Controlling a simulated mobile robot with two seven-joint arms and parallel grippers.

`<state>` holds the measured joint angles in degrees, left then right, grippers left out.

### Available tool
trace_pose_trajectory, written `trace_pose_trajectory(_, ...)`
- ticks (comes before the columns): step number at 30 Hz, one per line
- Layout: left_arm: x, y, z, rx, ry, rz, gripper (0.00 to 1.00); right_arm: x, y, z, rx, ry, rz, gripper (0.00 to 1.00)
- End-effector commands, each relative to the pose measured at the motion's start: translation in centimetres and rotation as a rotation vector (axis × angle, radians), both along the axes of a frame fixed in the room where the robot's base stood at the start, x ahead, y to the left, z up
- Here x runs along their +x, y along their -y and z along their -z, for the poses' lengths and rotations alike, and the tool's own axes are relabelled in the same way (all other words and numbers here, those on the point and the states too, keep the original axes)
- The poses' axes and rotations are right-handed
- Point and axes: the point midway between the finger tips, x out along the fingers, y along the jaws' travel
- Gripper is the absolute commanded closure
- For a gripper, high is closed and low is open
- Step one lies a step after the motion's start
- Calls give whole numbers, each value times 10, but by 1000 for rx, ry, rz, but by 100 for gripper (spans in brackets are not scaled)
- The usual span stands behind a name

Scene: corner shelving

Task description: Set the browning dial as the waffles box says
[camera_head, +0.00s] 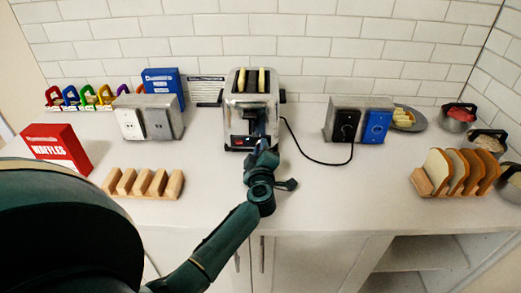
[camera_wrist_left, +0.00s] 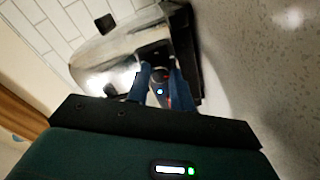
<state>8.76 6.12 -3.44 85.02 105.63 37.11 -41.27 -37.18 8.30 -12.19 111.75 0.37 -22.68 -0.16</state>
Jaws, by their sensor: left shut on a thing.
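The chrome toaster (camera_head: 239,105) stands against the back wall with two pale yellow slices in its slots. A red light shows low on its front. My left gripper (camera_head: 262,152) is at the lower right of that front and hides what it holds there. In the left wrist view, the fingers (camera_wrist_left: 160,88) are shut on a small round dark knob, the browning dial (camera_wrist_left: 160,75), on the toaster (camera_wrist_left: 118,62). The dial's setting cannot be read. The red waffles box (camera_head: 55,142) leans at the left; its small print is unreadable. My right gripper is out of view.
A wooden rack (camera_head: 145,183) lies front left of the toaster. A blue box (camera_head: 163,83) and an outlet block (camera_head: 148,117) stand behind it. A black cord runs right to another outlet block (camera_head: 346,122). A bread rack (camera_head: 460,172) stands far right. Counter between is clear.

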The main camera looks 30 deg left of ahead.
Motion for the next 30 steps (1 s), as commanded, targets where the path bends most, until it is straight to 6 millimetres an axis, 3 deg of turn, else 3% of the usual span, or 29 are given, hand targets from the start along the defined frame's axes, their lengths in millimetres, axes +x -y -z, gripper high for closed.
trace_pose_trajectory(10,0,0,1,4,-4,1,100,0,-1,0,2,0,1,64)
trace_pose_trajectory(11,0,0,1,4,-4,1,77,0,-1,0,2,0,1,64)
trace_pose_trajectory(19,0,0,1,3,-3,1,55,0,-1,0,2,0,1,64)
trace_pose_trajectory(30,-9,7,1,2,-3,2,55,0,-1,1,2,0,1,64)
